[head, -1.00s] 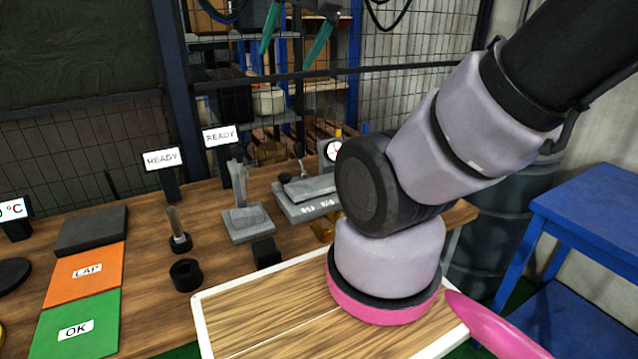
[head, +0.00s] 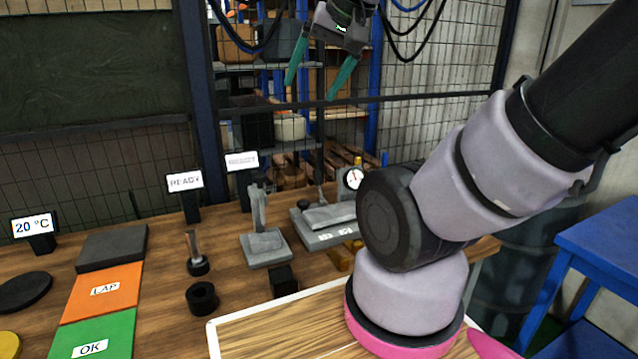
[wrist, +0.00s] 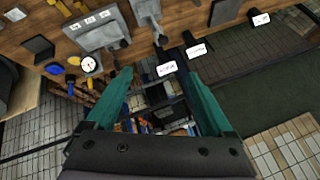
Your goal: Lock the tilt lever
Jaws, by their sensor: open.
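A grey block fixture (head: 328,228) with printed labels stands on the bench near the dial gauge (head: 352,178). A thin dark lever (head: 320,188) seems to rise from it, with a small dark knob (head: 303,205) beside; I cannot surely tell which is the tilt lever, or its lock state. The fixture is upper left in the wrist view (wrist: 97,30). My gripper (head: 313,90) hangs open and empty, well above and apart from the fixture. Its green fingers also show, spread, in the wrist view (wrist: 157,72).
A grey stand with an upright post (head: 264,245) is left of the fixture. A black ring (head: 202,297), a small black block (head: 283,281) and sign holders (head: 185,181) share the bench. A mesh fence (head: 430,60) is behind; a blue table (head: 600,240) stands right.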

